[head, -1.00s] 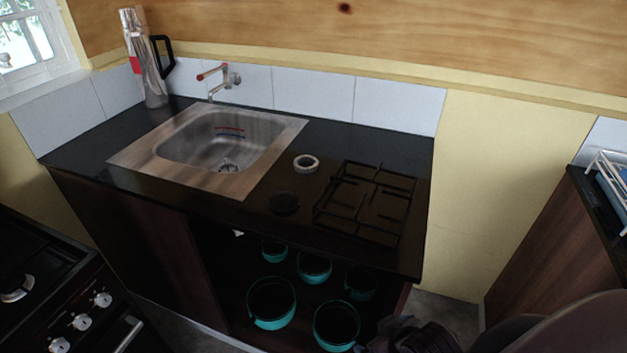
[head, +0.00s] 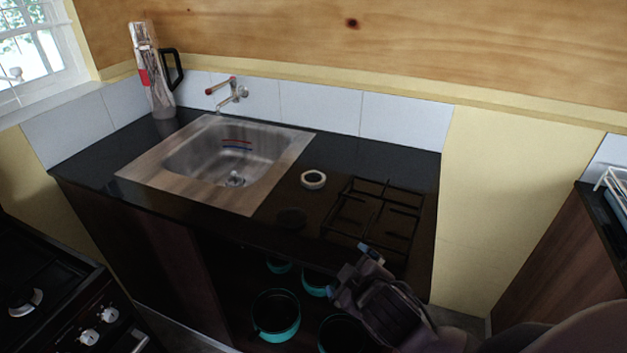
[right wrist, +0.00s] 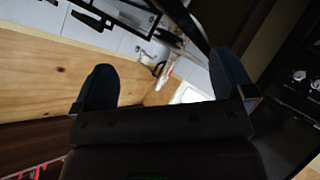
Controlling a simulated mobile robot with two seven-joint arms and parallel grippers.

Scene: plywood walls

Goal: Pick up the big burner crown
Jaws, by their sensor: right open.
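A pale metal ring with a dark centre (head: 313,180), which looks like the big burner crown, lies on the black counter between the sink and the pot grate. A dark round disc (head: 291,218), perhaps a burner cap, lies in front of it and is hard to see. My right gripper (head: 358,262) is at the counter's front edge, below and to the right of the ring and apart from it. In the right wrist view my right gripper (right wrist: 162,82) is open, with nothing between its fingers. My left gripper is not in view.
The black grate (head: 375,215) lies right of the ring. The steel sink (head: 290,160), tap (head: 228,92) and flask (head: 155,85) are to the left and behind. Teal pots (head: 275,325) stand below the counter. A dark stove (head: 60,290) is at lower left.

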